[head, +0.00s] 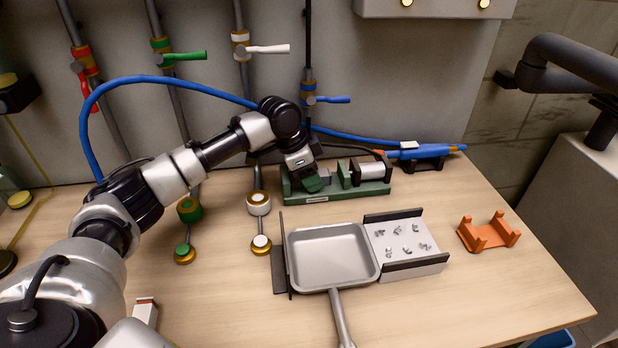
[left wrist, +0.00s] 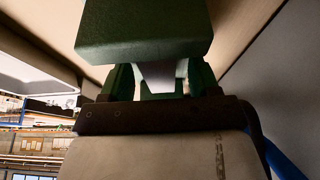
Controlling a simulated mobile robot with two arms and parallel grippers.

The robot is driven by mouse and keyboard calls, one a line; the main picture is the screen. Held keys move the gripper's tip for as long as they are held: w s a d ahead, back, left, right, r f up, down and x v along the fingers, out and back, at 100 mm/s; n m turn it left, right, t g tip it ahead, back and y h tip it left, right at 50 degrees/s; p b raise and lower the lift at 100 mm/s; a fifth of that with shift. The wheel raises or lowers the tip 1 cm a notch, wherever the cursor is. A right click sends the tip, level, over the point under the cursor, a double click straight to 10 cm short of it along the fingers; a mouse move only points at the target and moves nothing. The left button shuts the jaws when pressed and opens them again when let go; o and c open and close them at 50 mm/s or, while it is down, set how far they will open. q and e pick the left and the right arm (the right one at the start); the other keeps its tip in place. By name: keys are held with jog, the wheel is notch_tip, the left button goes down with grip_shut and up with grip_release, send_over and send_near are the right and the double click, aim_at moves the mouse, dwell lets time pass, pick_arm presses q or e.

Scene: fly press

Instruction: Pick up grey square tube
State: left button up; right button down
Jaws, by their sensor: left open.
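My left gripper (head: 314,184) reaches down to the left end of a green bench fixture (head: 375,188) at the back of the table. Its green fingertips are close to a small grey block (head: 324,175), which may be the grey square tube; the arm partly hides it. In the left wrist view a pale grey piece (left wrist: 160,74) shows in the gap by the open jaws, below a large green block (left wrist: 145,30). I cannot tell whether the jaws touch it. My right gripper is not in view.
A grey square pan (head: 330,257) and a white tray (head: 420,262) with several small metal pieces lie in front of the fixture. An orange stand (head: 488,234) is at the right. A blue tool (head: 425,152) rests behind. Pipes with valve handles line the wall.

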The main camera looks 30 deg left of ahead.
pick_arm(q)
jog(key=shift+f+p, duration=0.2)
jog(key=shift+p, duration=0.15)
dwell(0.3)
jog(key=c, duration=1.1)
